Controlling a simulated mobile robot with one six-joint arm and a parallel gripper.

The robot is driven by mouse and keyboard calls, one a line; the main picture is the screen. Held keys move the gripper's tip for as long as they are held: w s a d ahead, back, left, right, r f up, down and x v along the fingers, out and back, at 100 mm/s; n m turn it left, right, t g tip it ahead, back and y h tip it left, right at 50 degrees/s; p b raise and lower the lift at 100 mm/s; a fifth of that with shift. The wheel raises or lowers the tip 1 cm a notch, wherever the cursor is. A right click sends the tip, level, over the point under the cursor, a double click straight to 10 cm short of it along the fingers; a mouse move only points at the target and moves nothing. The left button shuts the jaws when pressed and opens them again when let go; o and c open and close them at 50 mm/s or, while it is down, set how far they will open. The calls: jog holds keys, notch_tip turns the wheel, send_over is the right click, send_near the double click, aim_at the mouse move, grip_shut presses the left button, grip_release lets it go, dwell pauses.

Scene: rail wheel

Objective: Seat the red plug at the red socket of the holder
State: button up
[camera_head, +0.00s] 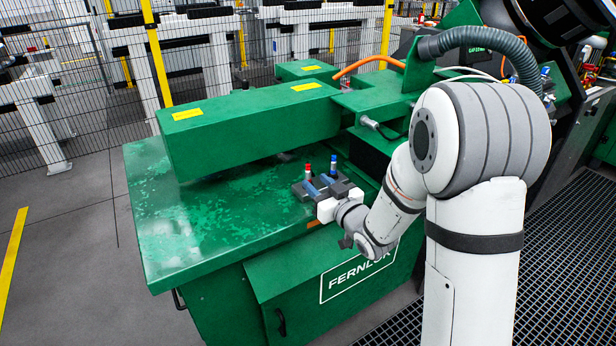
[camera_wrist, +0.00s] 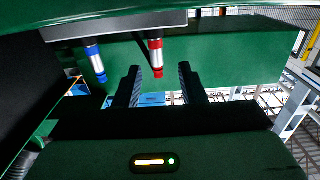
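The red plug (camera_wrist: 156,57), with a pale middle and red ends, shows in the wrist view against the grey holder (camera_wrist: 125,25). A blue plug (camera_wrist: 95,62) is at the holder to its left. My gripper (camera_wrist: 161,72) is open, its two dark fingers apart. The red plug lines up with the gap between the fingertips, and no finger visibly touches it. In the head view my gripper (camera_head: 320,184) is low over the green table, close to the upright red plug (camera_head: 308,170) and blue plug (camera_head: 333,164). I cannot tell how deep the red plug sits.
The green table (camera_head: 200,220) has free room on its left. A green beam (camera_head: 250,130) stands behind the plugs. An orange hose (camera_head: 368,64) and a grey connector (camera_head: 370,123) are at the back right. A mesh fence is behind.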

aim_at(309, 174)
jog(key=x, duration=0.5)
jog(key=shift+w+a+r+p, duration=0.1)
jog(key=shift+w+p, duration=0.25)
jog(key=shift+p, duration=0.05)
grip_shut()
